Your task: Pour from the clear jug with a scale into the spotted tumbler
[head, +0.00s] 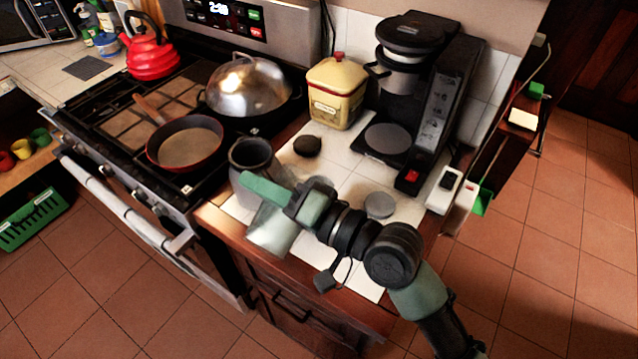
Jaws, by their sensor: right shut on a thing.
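My right gripper (287,204) reaches in from the lower right and is shut on a clear, pale jug (272,236) at the front left corner of the white-tiled counter. The jug's lower body shows below the fingers; its scale cannot be made out. A grey, open-topped vessel with a dark inside (251,153) stands just behind the jug and gripper, upright, its lower part partly covered. It may be the tumbler, but I cannot make out spots on it. Whether the jug touches it is unclear. My left gripper is not in view.
A coffee maker (437,110) and a yellow canister (335,92) stand at the back of the counter. A dark round item (307,146) and a grey disc (379,205) lie on the tiles. The stove at left holds a red-rimmed pan (186,142) and a domed lid (249,84).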

